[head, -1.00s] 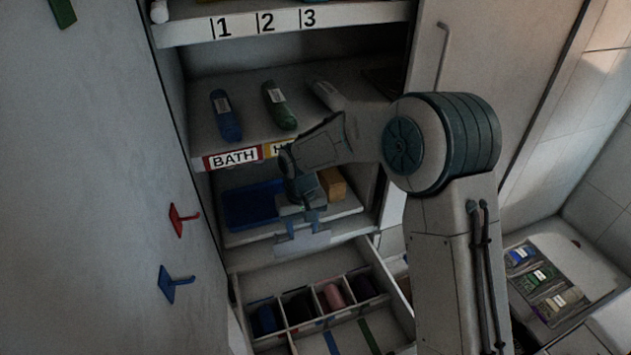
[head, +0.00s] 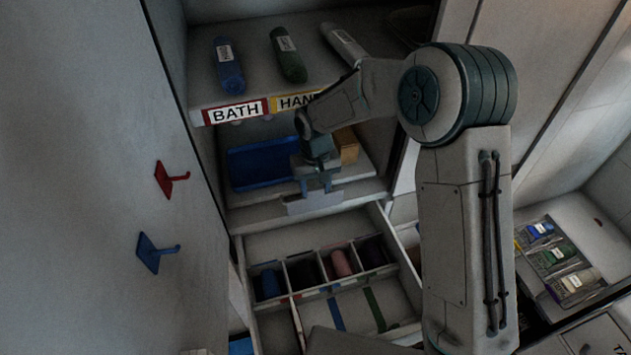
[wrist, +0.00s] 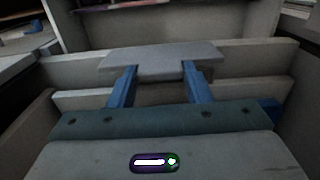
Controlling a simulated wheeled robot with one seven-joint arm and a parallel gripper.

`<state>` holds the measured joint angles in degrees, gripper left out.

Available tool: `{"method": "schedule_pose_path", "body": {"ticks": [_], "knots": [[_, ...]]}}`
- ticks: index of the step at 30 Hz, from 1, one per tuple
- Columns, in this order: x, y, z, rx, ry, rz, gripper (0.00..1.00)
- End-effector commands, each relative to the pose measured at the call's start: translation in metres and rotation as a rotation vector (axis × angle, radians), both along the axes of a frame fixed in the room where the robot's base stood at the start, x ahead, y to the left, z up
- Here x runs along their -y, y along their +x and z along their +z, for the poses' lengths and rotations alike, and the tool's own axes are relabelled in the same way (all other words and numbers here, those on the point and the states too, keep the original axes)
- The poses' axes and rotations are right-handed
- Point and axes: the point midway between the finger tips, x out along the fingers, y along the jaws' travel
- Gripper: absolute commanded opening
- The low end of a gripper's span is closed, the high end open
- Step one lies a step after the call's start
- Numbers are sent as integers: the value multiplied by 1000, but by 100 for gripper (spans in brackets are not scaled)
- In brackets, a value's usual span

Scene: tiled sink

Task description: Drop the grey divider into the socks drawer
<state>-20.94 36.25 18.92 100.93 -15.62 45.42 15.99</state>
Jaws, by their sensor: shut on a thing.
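The grey divider (head: 315,203) is a flat light plate. It is held between the two blue fingers of my gripper (head: 316,188), which is shut on it. In the wrist view the divider (wrist: 160,57) spans across both fingertips of the gripper (wrist: 160,78). An open drawer (head: 398,240) lies below, with a row of compartments holding rolled dark, blue and pink items, probably socks. The divider hangs above the drawer's back part, apart from the compartments. No label on the drawer is readable.
A shelf with a blue tray (head: 262,163) and a wooden block (head: 346,146) is just behind the gripper. Above are rolled towels over BATH and HAND labels (head: 236,111). A tray of rolls (head: 558,255) is at right.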

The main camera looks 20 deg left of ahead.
Motion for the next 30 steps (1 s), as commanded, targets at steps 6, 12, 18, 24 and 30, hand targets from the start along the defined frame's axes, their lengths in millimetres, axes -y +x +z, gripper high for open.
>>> {"method": "schedule_pose_path", "body": {"ticks": [6,12,18,24,30], "knots": [[0,0,-2,1,1,0,10],[0,0,-2,1,1,0,70],[0,0,-2,1,1,0,70],[0,0,13,2,1,0,70],[0,0,53,3,1,0,70]]}}
